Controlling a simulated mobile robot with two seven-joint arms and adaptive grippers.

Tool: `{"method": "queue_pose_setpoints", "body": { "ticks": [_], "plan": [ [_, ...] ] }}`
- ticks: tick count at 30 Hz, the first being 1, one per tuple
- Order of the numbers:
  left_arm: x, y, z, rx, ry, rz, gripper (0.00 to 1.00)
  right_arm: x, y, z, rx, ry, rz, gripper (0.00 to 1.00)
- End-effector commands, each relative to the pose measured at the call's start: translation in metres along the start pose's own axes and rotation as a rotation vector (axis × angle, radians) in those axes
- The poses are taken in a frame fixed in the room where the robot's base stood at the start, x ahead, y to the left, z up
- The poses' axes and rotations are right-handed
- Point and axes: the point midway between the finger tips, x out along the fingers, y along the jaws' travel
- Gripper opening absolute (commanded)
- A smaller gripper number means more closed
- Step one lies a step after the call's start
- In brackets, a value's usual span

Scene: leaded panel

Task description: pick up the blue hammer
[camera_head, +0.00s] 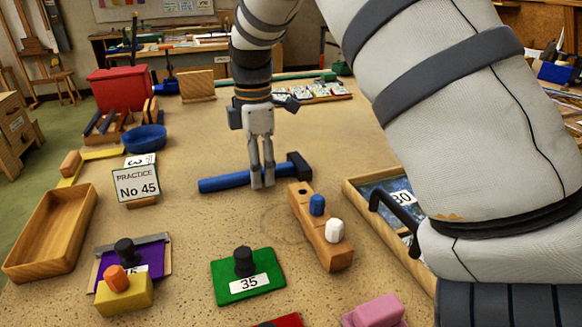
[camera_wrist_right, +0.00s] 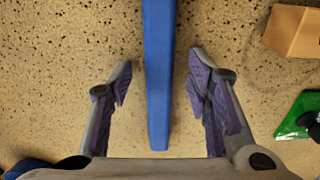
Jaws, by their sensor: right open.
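The blue hammer (camera_head: 225,182) lies flat on the speckled table, its blue handle pointing left and its dark head at the right. My right gripper (camera_head: 262,184) points down over the handle, near the head. In the right wrist view the handle (camera_wrist_right: 158,70) runs between the two spread fingers of my right gripper (camera_wrist_right: 160,82), with a gap on each side. The gripper is open and holds nothing. The hammer head is outside the wrist view. My left gripper is not in view.
A wooden block (camera_head: 312,236) with blue and white pegs stands just right of the hammer. A "No 45" sign (camera_head: 136,184) stands to the left, near a blue bowl (camera_head: 146,138). A green plate (camera_head: 225,285) with a black knob lies in front. Table behind the hammer is mostly clear.

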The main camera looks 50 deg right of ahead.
Motion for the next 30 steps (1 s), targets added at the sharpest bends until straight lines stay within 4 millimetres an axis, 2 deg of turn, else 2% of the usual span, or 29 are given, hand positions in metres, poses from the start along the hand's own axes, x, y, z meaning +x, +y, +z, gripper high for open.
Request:
{"method": "queue_pose_setpoints", "body": {
  "ticks": [4, 5, 10, 11, 20, 23, 30],
  "plan": [
    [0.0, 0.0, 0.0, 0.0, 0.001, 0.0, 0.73, -0.001, 0.0, 0.0, 0.0, 0.0, 0.001, 0.45],
    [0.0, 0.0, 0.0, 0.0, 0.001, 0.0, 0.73, -0.001, 0.0, 0.0, 0.0, 0.0, 0.001, 0.4],
    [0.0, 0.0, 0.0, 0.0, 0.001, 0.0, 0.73, -0.001, 0.0, 0.0, 0.0, 0.001, 0.001, 0.02],
    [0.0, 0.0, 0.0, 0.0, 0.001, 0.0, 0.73, -0.001, 0.0, 0.0, 0.0, 0.001, 0.001, 0.0],
    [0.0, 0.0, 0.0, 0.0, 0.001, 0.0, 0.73, -0.004, 0.001, 0.0, -0.001, 0.001, 0.003, 0.0],
    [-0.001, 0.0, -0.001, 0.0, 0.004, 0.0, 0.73, -0.021, 0.002, -0.001, -0.002, 0.003, 0.008, 0.0],
    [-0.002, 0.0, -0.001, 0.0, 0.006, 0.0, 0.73, -0.08, 0.001, 0.0, -0.001, 0.002, 0.005, 0.0]
  ]
}}
